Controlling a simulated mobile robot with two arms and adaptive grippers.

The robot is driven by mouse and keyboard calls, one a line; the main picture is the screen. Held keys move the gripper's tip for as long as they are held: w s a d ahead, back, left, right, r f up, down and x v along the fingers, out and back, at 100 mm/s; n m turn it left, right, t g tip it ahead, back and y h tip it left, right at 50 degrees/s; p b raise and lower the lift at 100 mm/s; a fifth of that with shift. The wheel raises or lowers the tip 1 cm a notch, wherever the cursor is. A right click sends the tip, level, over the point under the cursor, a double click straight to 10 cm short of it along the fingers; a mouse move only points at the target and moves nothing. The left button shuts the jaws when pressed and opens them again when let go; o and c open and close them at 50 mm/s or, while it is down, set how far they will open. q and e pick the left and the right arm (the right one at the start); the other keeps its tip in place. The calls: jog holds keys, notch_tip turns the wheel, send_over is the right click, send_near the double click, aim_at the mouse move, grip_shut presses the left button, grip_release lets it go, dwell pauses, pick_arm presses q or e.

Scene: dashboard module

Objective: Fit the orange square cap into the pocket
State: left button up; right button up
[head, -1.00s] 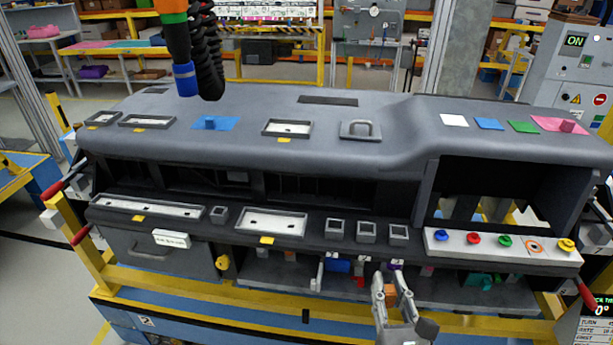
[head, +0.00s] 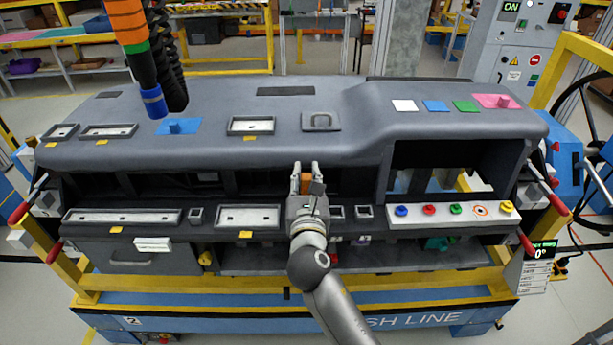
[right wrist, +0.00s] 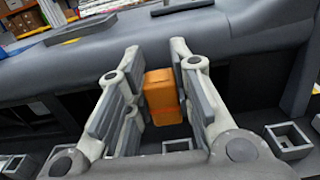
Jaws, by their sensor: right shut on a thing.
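The orange square cap (head: 306,184) is between the fingers of my right gripper (head: 306,172), in front of the dashboard's dark middle recess. The right wrist view also shows the cap (right wrist: 162,97) upright between the fingers, which are shut on it. Small square grey pockets sit on the lower ledge: one at the left (head: 196,215) and two just right of my right arm (head: 337,212), (head: 364,212). In the wrist view one pocket (right wrist: 178,146) shows partly below the cap and another (right wrist: 288,140) at the right. My arm covers part of the ledge. My left gripper is not in view.
The dashboard's upper shelf (head: 290,150) overhangs the recess behind the cap. A white strip with coloured buttons (head: 455,211) lies to the right. Long trays (head: 122,217), (head: 248,217) lie on the ledge to the left. A banded tool (head: 152,100) hangs at upper left.

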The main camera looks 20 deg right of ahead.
jog(key=shift+r+p, duration=0.15)
jog(key=shift+p, duration=0.3)
notch_tip(320, 180, down, 4)
jog(key=b, duration=0.3)
jog(key=shift+f, duration=0.25)
jog(key=shift+f+b, duration=0.55)
jog(key=shift+f, duration=0.25)
jog(key=shift+p, duration=0.9)
dwell(0.5)
jog(key=shift+s+f+b, duration=0.1)
jog(key=shift+f+b, duration=0.8)
jog(key=shift+f, duration=0.55)
jog(key=o, duration=0.9)
jog(key=shift+c, duration=0.2)
jog(key=shift+s, duration=0.1)
